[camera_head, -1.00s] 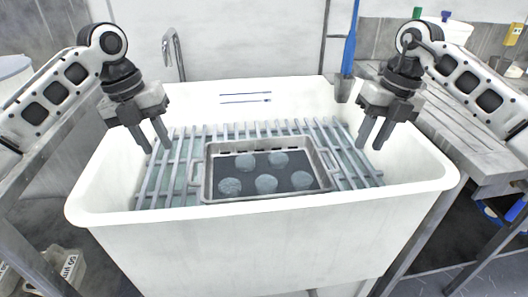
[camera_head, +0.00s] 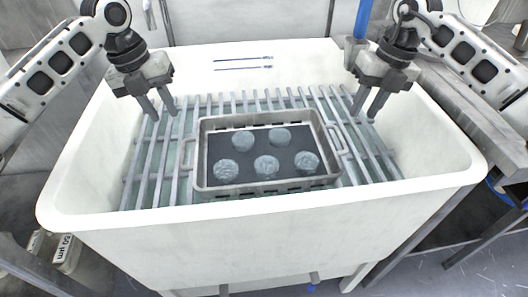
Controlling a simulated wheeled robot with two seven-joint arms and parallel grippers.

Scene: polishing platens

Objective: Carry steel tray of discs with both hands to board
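The steel tray (camera_head: 268,194) rests on a metal rack (camera_head: 160,165) inside a white sink. It has a handle at each end and a dark mat inside. Several round grey discs (camera_head: 265,166) lie on the mat. My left gripper (camera_head: 162,116) is open and empty above the rack, left of and above the tray's left handle (camera_head: 187,152). My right gripper (camera_head: 364,118) is open and empty, right of and above the tray's right handle (camera_head: 337,138). Neither gripper touches the tray. I cannot make out the board.
The white sink (camera_head: 270,222) has high walls around the rack. A grey slatted bench (camera_head: 475,105) stands at the right. A blue upright thing (camera_head: 362,20) is behind the sink. A labelled container (camera_head: 66,252) is low at the left.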

